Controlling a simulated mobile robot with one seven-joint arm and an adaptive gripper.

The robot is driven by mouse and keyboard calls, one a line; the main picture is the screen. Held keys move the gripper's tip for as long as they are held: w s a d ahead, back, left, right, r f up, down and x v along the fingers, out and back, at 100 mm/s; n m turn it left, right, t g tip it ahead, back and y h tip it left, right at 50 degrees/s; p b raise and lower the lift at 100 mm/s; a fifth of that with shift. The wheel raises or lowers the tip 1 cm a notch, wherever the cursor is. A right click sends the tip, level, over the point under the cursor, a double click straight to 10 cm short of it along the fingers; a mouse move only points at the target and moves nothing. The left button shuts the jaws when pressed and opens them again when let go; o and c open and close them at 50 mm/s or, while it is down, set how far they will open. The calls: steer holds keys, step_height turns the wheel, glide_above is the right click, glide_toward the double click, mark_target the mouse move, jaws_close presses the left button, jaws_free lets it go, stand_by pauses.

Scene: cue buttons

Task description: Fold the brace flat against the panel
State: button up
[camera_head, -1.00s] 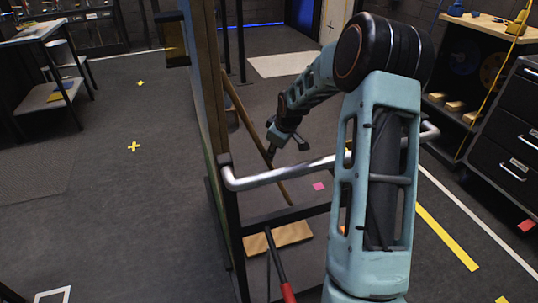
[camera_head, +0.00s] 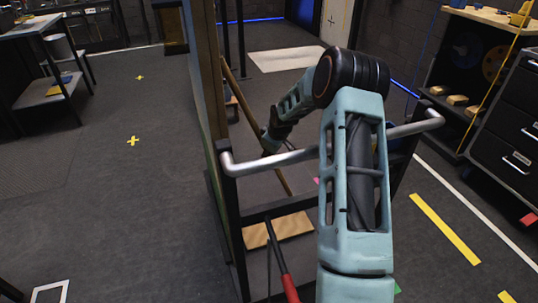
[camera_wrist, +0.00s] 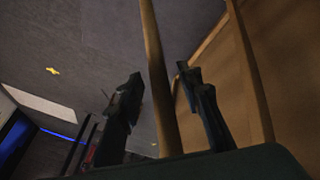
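The brace (camera_head: 238,98) is a thin wooden bar that runs slanting from beside the tall panel (camera_head: 206,100) down toward the lower right. The panel stands nearly edge-on in the head view. My gripper (camera_head: 268,146) is at the brace, on the right side of the panel; its fingers are small and partly hidden behind the silver rail there. In the wrist view the brace (camera_wrist: 155,60) passes between the two dark fingers of my gripper (camera_wrist: 160,80), which are apart. The wooden panel face (camera_wrist: 285,60) is to the right. I cannot tell whether a finger touches the brace.
A wooden board (camera_head: 290,228) and a red-handled bar (camera_head: 287,280) are low near the panel. Shelves (camera_head: 460,90) and a black drawer cabinet (camera_head: 515,130) stand right. Floor left of the panel is open.

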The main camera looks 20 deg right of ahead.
jaws_close()
